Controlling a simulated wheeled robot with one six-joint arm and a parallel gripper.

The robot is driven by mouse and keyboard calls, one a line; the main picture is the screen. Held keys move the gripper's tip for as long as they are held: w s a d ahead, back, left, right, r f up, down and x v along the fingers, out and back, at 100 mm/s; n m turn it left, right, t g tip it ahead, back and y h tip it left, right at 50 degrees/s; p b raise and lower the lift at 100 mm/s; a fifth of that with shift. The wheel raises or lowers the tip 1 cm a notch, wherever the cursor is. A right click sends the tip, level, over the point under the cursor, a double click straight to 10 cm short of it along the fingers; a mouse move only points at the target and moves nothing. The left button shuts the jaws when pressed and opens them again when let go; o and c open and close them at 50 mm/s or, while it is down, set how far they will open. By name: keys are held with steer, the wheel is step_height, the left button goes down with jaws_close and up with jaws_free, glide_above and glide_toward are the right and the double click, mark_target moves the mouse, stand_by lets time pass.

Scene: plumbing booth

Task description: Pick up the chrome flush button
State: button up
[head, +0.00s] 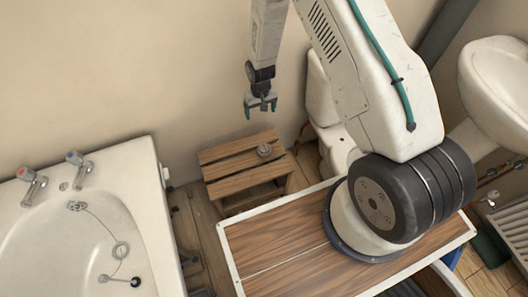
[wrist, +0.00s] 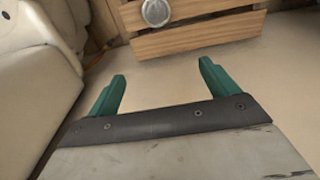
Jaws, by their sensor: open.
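The chrome flush button (head: 264,150) is a small round metal piece lying on the top of a wooden slatted stool (head: 228,185). In the wrist view the button (wrist: 155,12) shows near the top edge, on the wood of the stool (wrist: 200,37). My gripper (head: 260,104) is above the stool and a little above the button in the head picture, with nothing between its jaws. In the wrist view its two green fingers (wrist: 160,84) are spread apart, and the button appears beyond their tips, roughly midway between them.
A white bathtub (head: 150,190) with two taps stands at the left. A toilet (head: 335,142) is just right of the stool, and a washbasin (head: 497,85) is at the far right. The wall (head: 150,60) lies close behind the stool.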

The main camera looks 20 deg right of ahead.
glide_above(264, 148)
step_height(264, 148, down, 16)
steer(key=shift+s+r, duration=0.1)
step_height(264, 148, down, 7)
steer(key=c, duration=1.2)
